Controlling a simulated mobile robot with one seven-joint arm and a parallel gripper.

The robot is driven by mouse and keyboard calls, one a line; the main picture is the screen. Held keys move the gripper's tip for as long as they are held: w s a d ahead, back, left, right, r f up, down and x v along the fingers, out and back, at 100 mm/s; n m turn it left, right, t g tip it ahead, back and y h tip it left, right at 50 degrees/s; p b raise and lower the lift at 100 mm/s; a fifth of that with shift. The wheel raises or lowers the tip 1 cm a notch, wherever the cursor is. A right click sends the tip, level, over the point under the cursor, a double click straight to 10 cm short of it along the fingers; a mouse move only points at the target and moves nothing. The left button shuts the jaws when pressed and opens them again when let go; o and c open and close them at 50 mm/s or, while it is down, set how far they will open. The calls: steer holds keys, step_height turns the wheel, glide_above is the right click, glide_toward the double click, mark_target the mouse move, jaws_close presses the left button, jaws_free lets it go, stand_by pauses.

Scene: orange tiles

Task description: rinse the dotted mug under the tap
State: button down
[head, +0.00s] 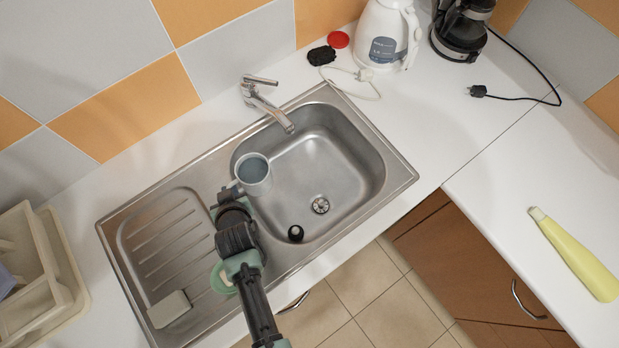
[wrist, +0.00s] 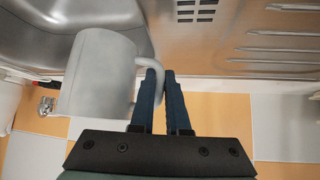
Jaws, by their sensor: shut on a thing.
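The mug (head: 253,168) is plain grey-blue in the head view, and no dots show on it. It is upright, with its open top facing up, over the left edge of the sink basin (head: 345,150). My gripper (head: 231,192) is shut on the mug's handle, at the mug's lower left. In the wrist view, the fingers (wrist: 163,78) close on the handle at the right side of the mug (wrist: 102,75). The tap (head: 268,106) is behind and to the right of the mug, apart from it. I see no water running.
A sponge (head: 168,309) lies on the drainboard (head: 160,240). A dish rack (head: 68,268) stands at left. A kettle (head: 380,30), coffee maker (head: 458,30) and yellow bottle (head: 575,255) are at right.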

steer(key=shift+w+d+m+y+b, duration=0.15)
steer(key=shift+d+m+y+b, duration=0.35)
steer(key=shift+y+b, duration=0.75)
steer(key=d+f+b, duration=0.1)
steer(key=b, duration=0.2)
steer(key=f+b, duration=0.1)
steer(key=b, duration=0.2)
steer(key=shift+d+f+m+y+b, duration=0.3)
steer(key=shift+d+y+b, duration=0.05)
steer(key=shift+b, duration=0.05)
steer(key=shift+w+d+r+y+b, duration=0.1)
steer(key=shift+d+r+y+b, duration=0.15)
steer(key=shift+d+y+b, duration=0.25)
steer(key=shift+a, duration=0.15)
steer(key=shift+d+m+b, duration=0.2)
steer(key=shift+m+b, duration=0.1)
